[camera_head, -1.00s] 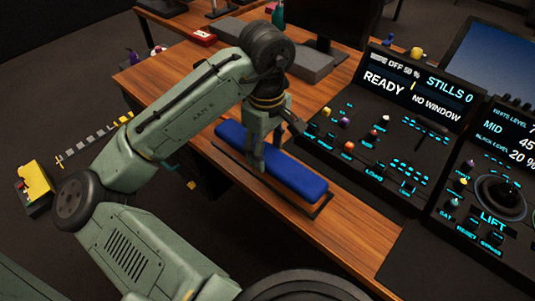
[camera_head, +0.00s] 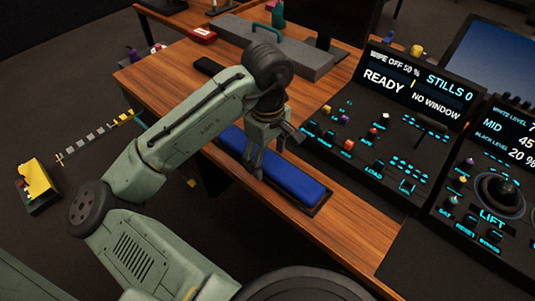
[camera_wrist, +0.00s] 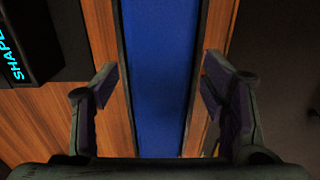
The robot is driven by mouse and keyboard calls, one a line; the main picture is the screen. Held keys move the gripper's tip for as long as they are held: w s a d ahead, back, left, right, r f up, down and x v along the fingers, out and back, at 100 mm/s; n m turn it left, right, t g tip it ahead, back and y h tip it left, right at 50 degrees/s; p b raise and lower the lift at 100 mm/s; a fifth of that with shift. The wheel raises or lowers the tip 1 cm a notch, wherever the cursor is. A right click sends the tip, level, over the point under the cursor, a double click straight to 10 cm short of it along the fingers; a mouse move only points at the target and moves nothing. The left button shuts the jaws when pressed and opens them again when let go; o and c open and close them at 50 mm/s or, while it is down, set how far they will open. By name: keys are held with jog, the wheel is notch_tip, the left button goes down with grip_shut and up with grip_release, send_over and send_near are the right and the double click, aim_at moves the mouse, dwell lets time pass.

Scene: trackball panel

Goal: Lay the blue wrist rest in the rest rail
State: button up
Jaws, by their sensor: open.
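The blue wrist rest (camera_head: 294,182) lies lengthwise in the dark rest rail (camera_head: 322,207) along the desk's front edge. In the wrist view, the blue rest (camera_wrist: 160,70) runs straight down the middle, with the rail's dark sides (camera_wrist: 120,75) along both of its long edges. My gripper (camera_head: 258,166) is over the rest, pointing down. In the wrist view, its fingers (camera_wrist: 160,78) stand wide apart, one on each side of the rest, with gaps between them and the blue surface. The gripper and arm hide part of the rest in the head view.
The trackball panel (camera_head: 350,150) with buttons and screens stands just right of the rest. A grey box (camera_head: 300,62), a red item (camera_head: 203,34) and a black item (camera_head: 208,66) are farther back. Bare wood (camera_head: 345,240) shows at the front right.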

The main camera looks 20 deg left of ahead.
aim_at(268, 159)
notch_tip(268, 159, up, 12)
jog(key=shift+r, duration=0.2)
dwell(0.5)
